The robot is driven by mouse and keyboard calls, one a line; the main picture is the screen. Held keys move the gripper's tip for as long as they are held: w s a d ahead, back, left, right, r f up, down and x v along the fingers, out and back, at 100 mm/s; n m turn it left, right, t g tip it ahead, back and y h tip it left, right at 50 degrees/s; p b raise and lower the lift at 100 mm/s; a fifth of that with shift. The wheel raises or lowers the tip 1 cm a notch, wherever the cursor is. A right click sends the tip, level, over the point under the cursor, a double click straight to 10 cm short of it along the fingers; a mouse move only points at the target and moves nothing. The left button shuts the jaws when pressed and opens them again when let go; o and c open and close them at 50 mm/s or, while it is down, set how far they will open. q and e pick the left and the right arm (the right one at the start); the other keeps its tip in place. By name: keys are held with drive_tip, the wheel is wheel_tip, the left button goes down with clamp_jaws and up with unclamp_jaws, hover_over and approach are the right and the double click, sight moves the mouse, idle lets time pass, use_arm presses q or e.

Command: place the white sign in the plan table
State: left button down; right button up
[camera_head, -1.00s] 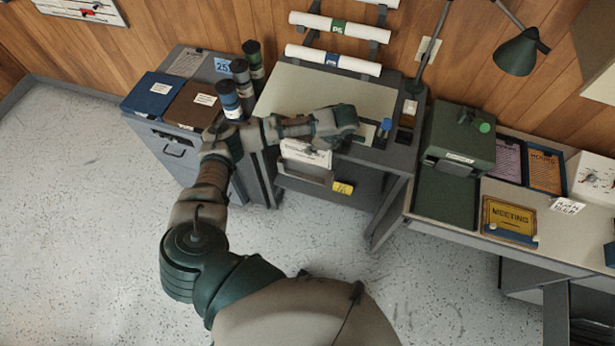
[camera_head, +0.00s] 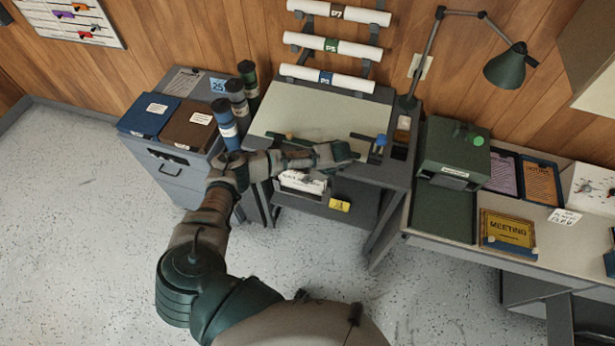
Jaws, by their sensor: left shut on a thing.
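The plan table (camera_head: 320,103) stands against the wall, with a pale top and an open dark shelf below. A white lettered panel (camera_head: 302,182), possibly the white sign, shows at the table's front under my left forearm, which partly covers it. A small white lettered card (camera_head: 566,217) lies on the right desk; I cannot tell which is the white sign. My left gripper (camera_head: 362,153) is over the table's front right part, pointing right. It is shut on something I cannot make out. My right gripper is not in view.
A yellow tag (camera_head: 340,205) is on the lower shelf. A blue-topped item (camera_head: 381,141) stands at the table's right edge. Capped tubes (camera_head: 228,125) stand at its left. A green box (camera_head: 454,155) and yellow MEETING sign (camera_head: 508,229) are on the desk (camera_head: 455,241).

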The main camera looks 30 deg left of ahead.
use_arm(q)
drive_tip(key=shift+f, duration=0.2)
drive_tip(key=shift+a+f, duration=0.3)
drive_tip(key=shift+f, duration=0.1)
drive_tip(key=c, duration=1.2)
unclamp_jaws()
drive_tip(key=shift+c, duration=0.2)
drive_tip(key=shift+d+r, duration=0.1)
drive_tip(key=shift+d, duration=0.05)
